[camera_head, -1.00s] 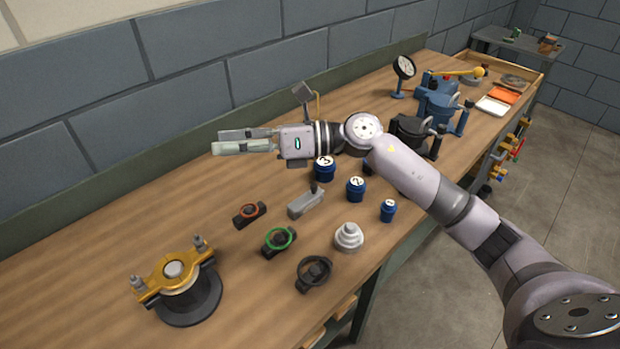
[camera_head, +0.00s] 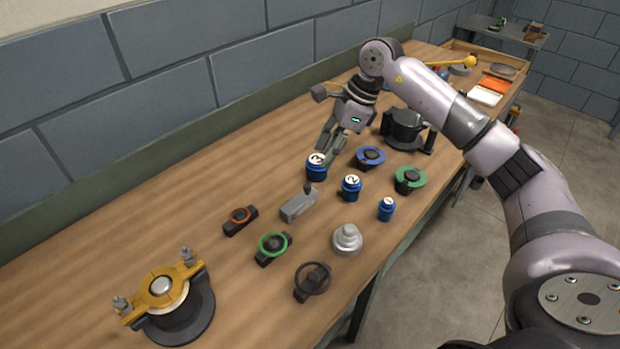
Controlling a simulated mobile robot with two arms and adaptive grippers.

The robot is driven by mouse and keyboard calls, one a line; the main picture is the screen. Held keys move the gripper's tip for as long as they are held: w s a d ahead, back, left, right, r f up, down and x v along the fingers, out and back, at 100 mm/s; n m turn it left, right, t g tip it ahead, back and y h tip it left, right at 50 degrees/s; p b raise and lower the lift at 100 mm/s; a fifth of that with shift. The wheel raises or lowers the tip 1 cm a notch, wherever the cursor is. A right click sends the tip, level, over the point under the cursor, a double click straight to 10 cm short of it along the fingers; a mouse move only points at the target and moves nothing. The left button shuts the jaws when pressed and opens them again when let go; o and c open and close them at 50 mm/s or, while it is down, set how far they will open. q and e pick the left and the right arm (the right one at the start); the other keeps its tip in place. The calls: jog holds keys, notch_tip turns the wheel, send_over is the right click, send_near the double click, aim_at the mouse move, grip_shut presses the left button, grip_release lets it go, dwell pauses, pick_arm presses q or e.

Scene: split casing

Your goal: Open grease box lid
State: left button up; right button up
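A small light-grey box (camera_head: 299,206) with a dark knob at its far end sits mid-bench; it looks like the grease box, though no label shows. I cannot make out its lid seam. My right gripper (camera_head: 328,152) points down above the bench, behind and to the right of the grey box. Its two fingers look apart with nothing between them. The fingertips overlap the blue pot marked 3 (camera_head: 316,170) in the picture; I cannot tell whether they touch it. My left gripper is not in view.
Blue pots marked 2 (camera_head: 351,188) and 1 (camera_head: 387,209) stand right of the box. A red-ringed part (camera_head: 240,220), a green-ringed part (camera_head: 273,247), a black ring part (camera_head: 312,281) and a stepped grey piece (camera_head: 347,240) lie nearby. A yellow-clamped casing (camera_head: 165,292) stands front left.

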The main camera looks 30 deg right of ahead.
aim_at(308, 185)
jog(key=p+x, duration=0.1)
jog(key=x, duration=0.9)
jog(key=shift+a+f+p, duration=0.15)
jog(key=shift+f+p, duration=0.05)
jog(key=shift+p, duration=0.15)
grip_shut()
